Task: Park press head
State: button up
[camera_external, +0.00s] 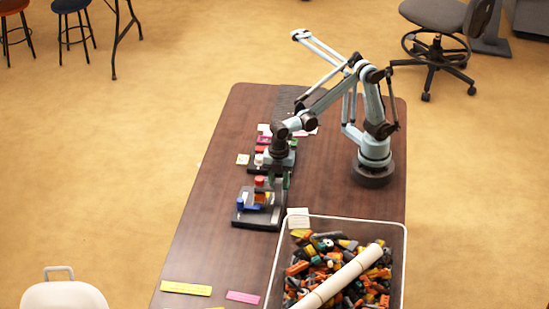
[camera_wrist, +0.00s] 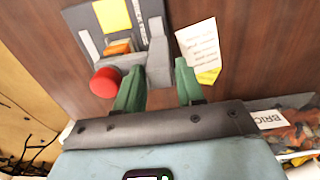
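The press (camera_external: 256,210) stands on a dark base on the table, with a red knob (camera_external: 259,181) on top and a blue part (camera_external: 241,204) at its left. In the wrist view it shows as a grey device (camera_wrist: 158,62) with a red round knob (camera_wrist: 104,82), an orange piece and a yellow label. My gripper (camera_external: 279,181) points down at the press's right rear side. In the wrist view its green fingers (camera_wrist: 160,72) are spread, with a grey upright part of the press between or just beyond their tips. Contact cannot be told.
A white-rimmed bin (camera_external: 404,262) of mixed bricks, with a pale roll across it, stands at the front right. A paper note (camera_external: 298,216) lies between bin and press. Small coloured items (camera_external: 265,148) lie behind the press.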

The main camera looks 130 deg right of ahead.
jog(key=c, duration=0.5)
jog(key=shift+w+a, duration=2.5)
jog(key=o, duration=0.5)
jog(key=shift+o, duration=0.2)
jog(key=shift+r, duration=3)
